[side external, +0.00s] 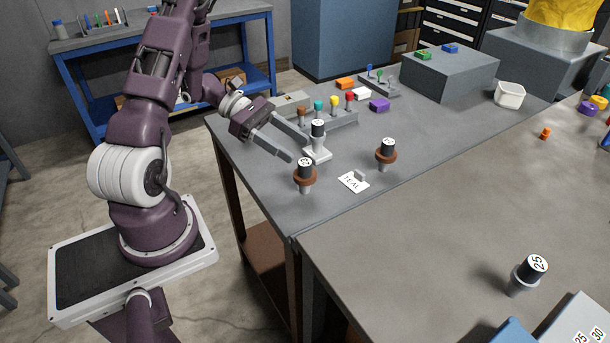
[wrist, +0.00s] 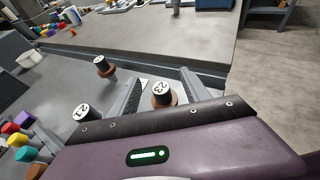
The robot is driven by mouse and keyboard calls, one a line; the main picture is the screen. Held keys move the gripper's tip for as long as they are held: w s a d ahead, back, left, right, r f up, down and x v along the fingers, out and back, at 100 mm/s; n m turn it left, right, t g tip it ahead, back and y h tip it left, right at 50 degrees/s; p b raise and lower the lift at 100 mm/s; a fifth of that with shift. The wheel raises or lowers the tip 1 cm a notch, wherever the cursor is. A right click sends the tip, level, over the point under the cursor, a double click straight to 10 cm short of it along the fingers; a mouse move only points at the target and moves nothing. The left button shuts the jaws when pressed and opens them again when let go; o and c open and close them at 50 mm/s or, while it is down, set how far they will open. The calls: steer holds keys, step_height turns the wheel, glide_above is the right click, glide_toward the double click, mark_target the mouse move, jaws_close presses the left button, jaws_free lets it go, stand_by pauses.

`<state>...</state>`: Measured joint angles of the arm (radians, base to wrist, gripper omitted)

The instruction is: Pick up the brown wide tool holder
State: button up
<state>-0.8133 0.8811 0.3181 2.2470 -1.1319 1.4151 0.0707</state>
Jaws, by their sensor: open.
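Two brown-collared tool holders with black, number-topped caps stand upright on the grey table. The nearer brown holder (side external: 305,176) is close below my fingertips; the wrist view shows it (wrist: 163,97) between the finger lines, its lower part hidden by my gripper body. The other brown holder (side external: 386,154) stands farther right and also shows in the wrist view (wrist: 104,67). I cannot tell surely which is the wide one. My gripper (side external: 299,149) is open and empty, its fingers slanting down above the table.
A white TEAL card (side external: 353,182) lies between and in front of the brown holders. A rack of coloured pegs (side external: 334,120) is behind. Another capped holder (side external: 525,276) stands on the front table.

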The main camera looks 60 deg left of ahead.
mark_target(311, 171)
step_height(311, 171, down, 4)
steer(key=shift+r, duration=0.15)
steer(key=x, duration=0.7)
steer(key=shift+w+a+f, duration=0.2)
steer(key=shift+f, duration=0.15)
jaws_close()
